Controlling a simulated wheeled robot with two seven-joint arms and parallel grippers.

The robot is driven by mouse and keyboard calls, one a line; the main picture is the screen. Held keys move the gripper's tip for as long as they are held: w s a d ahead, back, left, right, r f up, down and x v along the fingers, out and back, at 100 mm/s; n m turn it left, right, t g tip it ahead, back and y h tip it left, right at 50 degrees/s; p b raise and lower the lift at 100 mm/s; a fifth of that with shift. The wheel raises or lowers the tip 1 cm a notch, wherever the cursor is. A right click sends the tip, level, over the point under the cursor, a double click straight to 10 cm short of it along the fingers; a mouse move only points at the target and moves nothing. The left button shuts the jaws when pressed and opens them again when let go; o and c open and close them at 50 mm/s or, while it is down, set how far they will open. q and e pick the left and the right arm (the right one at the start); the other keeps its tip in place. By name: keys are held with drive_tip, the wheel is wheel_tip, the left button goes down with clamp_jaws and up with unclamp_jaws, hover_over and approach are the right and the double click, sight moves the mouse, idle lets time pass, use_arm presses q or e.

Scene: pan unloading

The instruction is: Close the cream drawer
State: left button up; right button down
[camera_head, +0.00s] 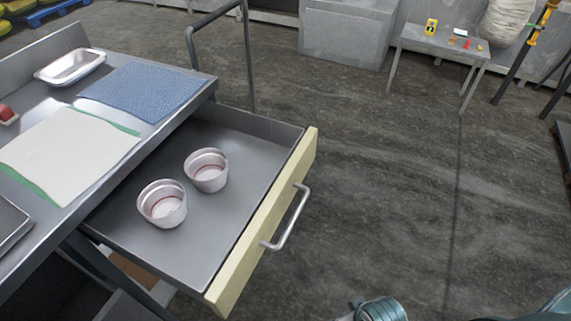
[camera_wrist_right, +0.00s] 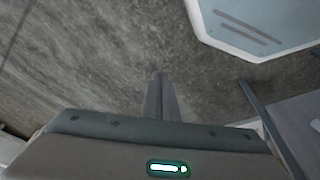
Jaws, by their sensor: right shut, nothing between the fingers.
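The cream drawer (camera_head: 262,226) is pulled well out from under the steel worktop in the head view. Its cream front carries a grey bar handle (camera_head: 290,222). A teal part of my arm shows at the bottom of the head view, apart from the drawer front. The drawer is not recognisable in the right wrist view. My left gripper is not in view.
The worktop (camera_head: 178,128) holds a blue cloth (camera_head: 145,90), a white cloth with green edges (camera_head: 68,153) and a metal tray (camera_head: 70,67). Open floor (camera_head: 400,190) lies right of the drawer. A small grey table (camera_head: 430,42) stands at the back right.

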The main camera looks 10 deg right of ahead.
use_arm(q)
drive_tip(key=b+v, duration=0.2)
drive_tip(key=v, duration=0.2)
use_arm(e)
drive_tip(key=w+d+r+n+t+h, duration=0.3)
drive_tip(key=w+d+r+n+t, duration=0.7)
drive_tip(key=w+d+r, duration=0.55)
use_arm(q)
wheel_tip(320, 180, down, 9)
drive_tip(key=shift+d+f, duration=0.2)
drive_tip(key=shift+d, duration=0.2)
use_arm(e)
drive_tip(key=w+a+r+n+y, duration=0.1)
drive_tip(key=r+n+y, duration=0.3)
drive_tip(key=n, duration=0.7)
drive_tip(key=w+a+r+n+g+y, duration=0.1)
drive_tip(key=w+r+n+y, duration=0.2)
drive_tip(key=n, duration=0.9)
drive_tip(key=w+a+r+n+g+y, duration=0.1)
drive_tip(key=w+a+r+n+y, duration=0.1)
drive_tip(key=r+n+y, duration=0.5)
drive_tip(key=n+y, duration=0.3)
drive_tip(key=n, duration=0.1)
drive_tip(key=shift+w, duration=0.15)
drive_tip(key=shift+a+r, duration=0.1)
